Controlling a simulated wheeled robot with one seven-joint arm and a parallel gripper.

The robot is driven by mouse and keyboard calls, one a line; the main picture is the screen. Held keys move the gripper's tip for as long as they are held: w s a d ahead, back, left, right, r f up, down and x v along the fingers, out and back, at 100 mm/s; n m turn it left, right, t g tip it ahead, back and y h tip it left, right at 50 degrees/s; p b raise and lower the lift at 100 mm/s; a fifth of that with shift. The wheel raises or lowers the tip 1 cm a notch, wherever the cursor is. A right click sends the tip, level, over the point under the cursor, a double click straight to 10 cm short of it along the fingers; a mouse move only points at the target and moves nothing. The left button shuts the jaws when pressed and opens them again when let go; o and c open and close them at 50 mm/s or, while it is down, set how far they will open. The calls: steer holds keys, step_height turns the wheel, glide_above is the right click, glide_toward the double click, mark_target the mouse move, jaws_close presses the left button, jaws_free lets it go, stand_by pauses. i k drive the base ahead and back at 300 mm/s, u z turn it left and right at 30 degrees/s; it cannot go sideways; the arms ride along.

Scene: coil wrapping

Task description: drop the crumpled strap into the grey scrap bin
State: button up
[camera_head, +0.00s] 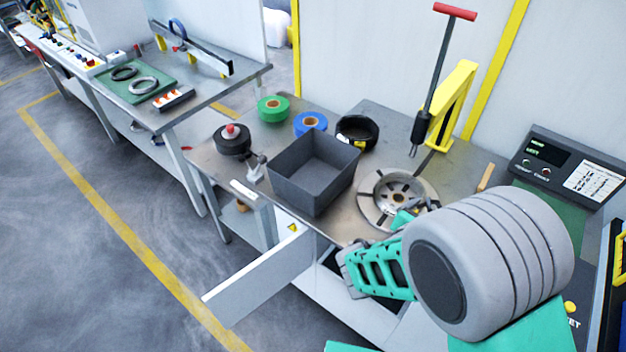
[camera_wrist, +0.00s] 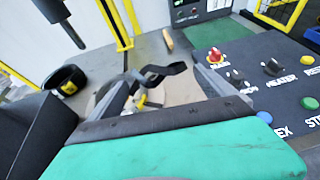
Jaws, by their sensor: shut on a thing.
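The crumpled strap (camera_wrist: 165,71) is a dark, curled band in the wrist view, held between the fingertips of my gripper (camera_wrist: 163,80). The strap is not clear in the head view, where my arm covers part of that area. The grey scrap bin (camera_head: 300,187) is an open, square, dark grey box on the bench in the head view. It looks empty inside. In the head view my gripper is mostly hidden behind my arm, right of the bin and near the round metal turntable (camera_head: 375,210). A dark wall (camera_wrist: 35,125), seemingly the bin, shows at left in the wrist view.
Green tape (camera_head: 273,108), blue tape (camera_head: 310,122) and a black ring (camera_head: 357,132) stand behind the bin. A black roll (camera_head: 232,140) is left of it. A yellow post (camera_head: 453,105) with a red-handled lever rises behind the turntable. A control panel (camera_head: 570,165) stands right.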

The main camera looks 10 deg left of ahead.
mark_target(318, 188)
steer(key=k, duration=0.65)
steer(key=u, duration=0.75)
steer(key=i, duration=0.5)
steer(key=z, duration=0.05)
